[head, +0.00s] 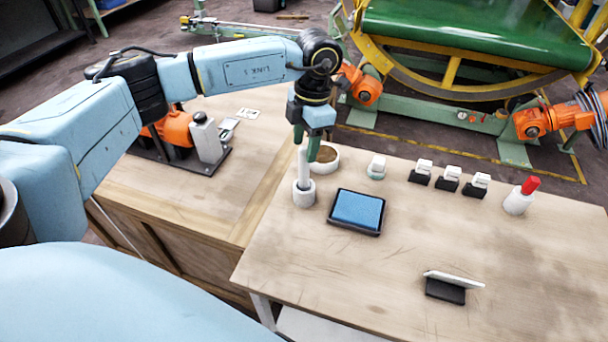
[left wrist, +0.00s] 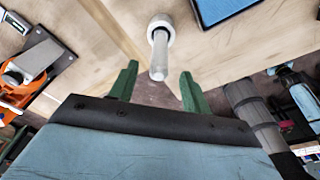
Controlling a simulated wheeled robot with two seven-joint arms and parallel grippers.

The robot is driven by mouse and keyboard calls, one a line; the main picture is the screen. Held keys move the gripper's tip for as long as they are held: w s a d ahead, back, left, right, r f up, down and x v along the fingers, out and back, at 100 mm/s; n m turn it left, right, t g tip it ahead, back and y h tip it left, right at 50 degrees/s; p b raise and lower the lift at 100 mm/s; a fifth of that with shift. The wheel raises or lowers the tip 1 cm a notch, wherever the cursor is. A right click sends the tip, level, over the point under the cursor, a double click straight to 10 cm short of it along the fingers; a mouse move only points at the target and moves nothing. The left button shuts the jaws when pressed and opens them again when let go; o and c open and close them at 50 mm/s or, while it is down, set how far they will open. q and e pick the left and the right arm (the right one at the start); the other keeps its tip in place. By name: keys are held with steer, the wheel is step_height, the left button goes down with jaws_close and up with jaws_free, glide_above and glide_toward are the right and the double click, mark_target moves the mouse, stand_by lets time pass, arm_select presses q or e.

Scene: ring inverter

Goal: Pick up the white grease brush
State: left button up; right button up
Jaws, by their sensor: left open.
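The white grease brush (head: 303,167) stands upright in a small white round holder (head: 304,194) near the left edge of the table. It also shows in the left wrist view (left wrist: 159,57), with its free end toward me. My left gripper (head: 307,143) is directly above the brush, pointing down, with green fingers. In the left wrist view the fingers (left wrist: 159,72) are open, one on each side of the brush's top end. Neither finger visibly grips it. How deep the top sits between the fingers is hard to tell. My right gripper is not in view.
A white round dish (head: 324,166) with brown contents stands close behind the brush. A blue pad in a black tray (head: 335,220) lies to its right. Farther right are several small black-and-white blocks (head: 448,186) and a red-topped white holder (head: 517,203).

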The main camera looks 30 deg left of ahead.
mark_target(304, 175)
arm_select(q)
steer(key=f, duration=0.4)
steer(key=shift+s+a+f, duration=0.1)
steer(key=shift+s+a, duration=0.05)
steer(key=shift+a, duration=0.05)
jaws_close()
